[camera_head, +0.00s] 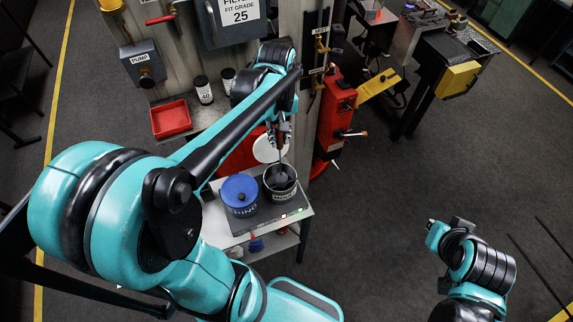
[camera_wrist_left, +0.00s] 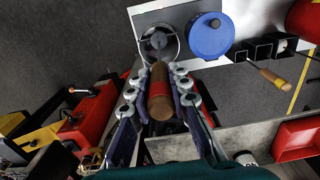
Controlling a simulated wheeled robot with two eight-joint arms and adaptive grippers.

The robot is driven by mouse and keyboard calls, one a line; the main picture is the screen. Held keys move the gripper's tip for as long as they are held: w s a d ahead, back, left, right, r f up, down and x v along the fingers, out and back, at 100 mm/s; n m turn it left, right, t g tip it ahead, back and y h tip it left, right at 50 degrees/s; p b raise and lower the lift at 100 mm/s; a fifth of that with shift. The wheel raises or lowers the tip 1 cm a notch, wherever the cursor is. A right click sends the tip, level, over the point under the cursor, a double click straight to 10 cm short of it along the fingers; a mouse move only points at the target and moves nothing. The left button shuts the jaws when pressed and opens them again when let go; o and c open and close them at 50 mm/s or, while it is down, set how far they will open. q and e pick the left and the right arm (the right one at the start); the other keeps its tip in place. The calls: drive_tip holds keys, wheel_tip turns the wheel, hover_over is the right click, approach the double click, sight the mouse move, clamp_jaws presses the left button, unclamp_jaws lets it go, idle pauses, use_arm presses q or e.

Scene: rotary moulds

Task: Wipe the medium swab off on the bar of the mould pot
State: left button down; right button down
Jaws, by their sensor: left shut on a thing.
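The open mould pot (camera_head: 284,197) is a dark, light-rimmed pot on the side table. In the wrist view the pot (camera_wrist_left: 178,47) shows a bar across its mouth. My left gripper (camera_head: 283,138) is above the pot, its fingers (camera_wrist_left: 157,103) shut on the wooden handle of a swab (camera_wrist_left: 160,90) with a red band. The swab's dark shaft points down to the pot's mouth in the head view. Whether its head touches the bar or the contents cannot be told. My right arm is at the lower right, and its gripper does not show.
A blue-lidded pot (camera_head: 240,190) stands left of the open pot. Black square holders (camera_wrist_left: 257,50) and another wooden-handled tool (camera_wrist_left: 272,77) are beside it in the wrist view. A red tray (camera_head: 171,119) and a red box with a lever (camera_head: 337,110) are nearby. The floor at right is clear.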

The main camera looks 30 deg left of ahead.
use_arm(q)
drive_tip(key=shift+w+d, duration=0.95)
drive_tip(key=shift+w, duration=0.15)
drive_tip(key=shift+r, duration=0.1)
wheel_tip(320, 180, up, 3)
drive_tip(key=shift+p, duration=0.95)
